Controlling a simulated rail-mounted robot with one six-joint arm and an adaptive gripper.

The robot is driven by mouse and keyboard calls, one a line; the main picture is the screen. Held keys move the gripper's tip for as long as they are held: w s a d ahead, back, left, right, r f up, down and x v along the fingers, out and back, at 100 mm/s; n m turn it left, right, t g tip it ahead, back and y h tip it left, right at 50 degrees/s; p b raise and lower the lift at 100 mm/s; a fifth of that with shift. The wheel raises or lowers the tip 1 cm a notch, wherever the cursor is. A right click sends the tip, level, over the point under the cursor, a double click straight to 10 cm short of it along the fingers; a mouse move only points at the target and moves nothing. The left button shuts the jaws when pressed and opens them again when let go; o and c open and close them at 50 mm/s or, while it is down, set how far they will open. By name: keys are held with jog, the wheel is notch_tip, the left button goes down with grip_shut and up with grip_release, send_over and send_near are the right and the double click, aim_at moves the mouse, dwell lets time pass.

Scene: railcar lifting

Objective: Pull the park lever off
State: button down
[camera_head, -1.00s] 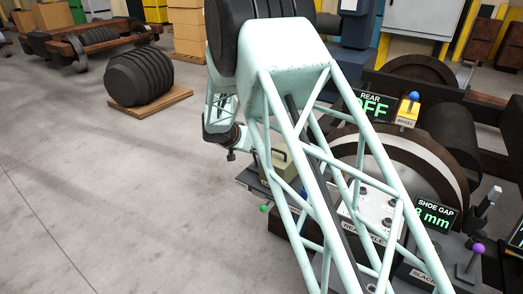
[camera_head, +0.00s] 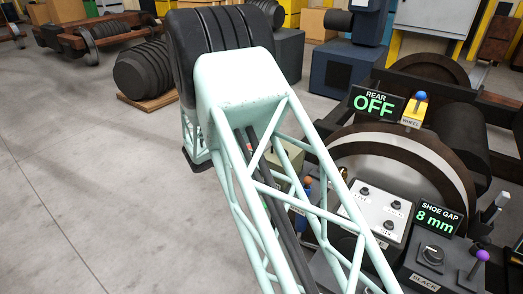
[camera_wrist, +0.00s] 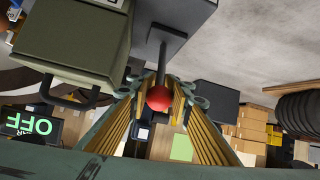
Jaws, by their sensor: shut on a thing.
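In the wrist view a lever with a red ball knob (camera_wrist: 158,98) and a dark rod rises from a grey panel (camera_wrist: 178,22). No label on it is readable, so I cannot tell by name that it is the park lever. My gripper (camera_wrist: 160,88) has its yellow-ribbed fingers on both sides of this lever and is shut on it, around the knob and rod. In the head view the gripper and this lever are hidden behind my own arm.
In the wrist view a green box with a dark handle (camera_wrist: 72,40) stands close beside the lever. In the head view are the REAR display reading OFF (camera_head: 377,104), a blue-knobbed lever (camera_head: 420,97), the SHOE GAP display at 8 mm (camera_head: 437,217) and a purple-knobbed lever (camera_head: 482,256).

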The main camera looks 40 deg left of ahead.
jog(key=shift+s+f, duration=0.1)
jog(key=shift+s, duration=0.15)
dwell(0.3)
jog(key=c, duration=2.4)
grip_release()
jog(key=shift+s, duration=0.1)
jog(key=v, duration=1.2)
jog(key=shift+d, duration=0.15)
